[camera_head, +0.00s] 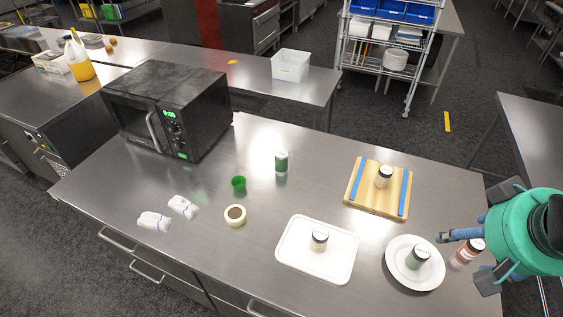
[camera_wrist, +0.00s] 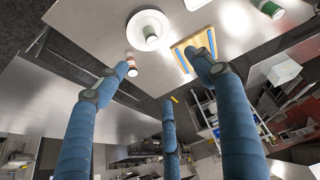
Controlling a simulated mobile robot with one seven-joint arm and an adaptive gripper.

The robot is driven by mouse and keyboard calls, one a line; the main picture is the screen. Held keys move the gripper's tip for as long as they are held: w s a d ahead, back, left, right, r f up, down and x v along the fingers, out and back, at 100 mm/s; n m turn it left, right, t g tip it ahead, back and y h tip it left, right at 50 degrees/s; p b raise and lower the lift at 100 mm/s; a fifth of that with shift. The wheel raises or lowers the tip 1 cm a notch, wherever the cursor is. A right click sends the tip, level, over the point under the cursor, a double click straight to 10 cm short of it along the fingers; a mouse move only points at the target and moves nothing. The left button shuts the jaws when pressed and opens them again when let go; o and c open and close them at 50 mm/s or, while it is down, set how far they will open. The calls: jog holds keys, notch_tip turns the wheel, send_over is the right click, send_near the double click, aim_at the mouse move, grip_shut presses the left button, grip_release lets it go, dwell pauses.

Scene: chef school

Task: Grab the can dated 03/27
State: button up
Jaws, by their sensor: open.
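Several small labelled jars or cans stand on the steel counter; no date on them is readable. One (camera_head: 320,239) is on the white tray (camera_head: 287,261), one with a green label (camera_head: 416,258) is on the white plate (camera_head: 398,278), and one (camera_head: 383,178) is on the wooden board (camera_head: 362,204). A green-and-white can (camera_head: 281,162) stands farther back. A reddish-labelled jar (camera_head: 465,255) is at the right, beside the plate. My gripper (camera_head: 463,257) is open at the counter's right end, close to this jar. The wrist view shows the jar (camera_wrist: 131,68) near my spread blue fingers (camera_wrist: 160,75).
A black microwave (camera_head: 165,112) stands at the counter's back left. A clear bin (camera_head: 290,66) sits on the counter behind. The middle of the counter has free room.

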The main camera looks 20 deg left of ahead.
jog(key=w+a+r+n+g+p, duration=0.1)
jog(key=w+a+r+n, duration=0.1)
jog(key=w+a+n, duration=0.5)
jog(key=w+a+r+n+g+p, duration=0.15)
jog(key=w+a, duration=0.25)
jog(key=w, duration=0.6)
jog(key=w+a+r+n+p, duration=0.1)
jog(key=w+a+n, duration=0.4)
jog(key=w, duration=0.4)
jog(key=n+g+p, duration=0.3)
jog(key=n+p, duration=0.3)
jog(key=n, duration=1.4)
send_over(281, 153)
notch_tip(281, 153, down, 30)
jog(key=shift+d+r, duration=0.1)
jog(key=shift+r, duration=0.05)
jog(key=shift+f, duration=4.35)
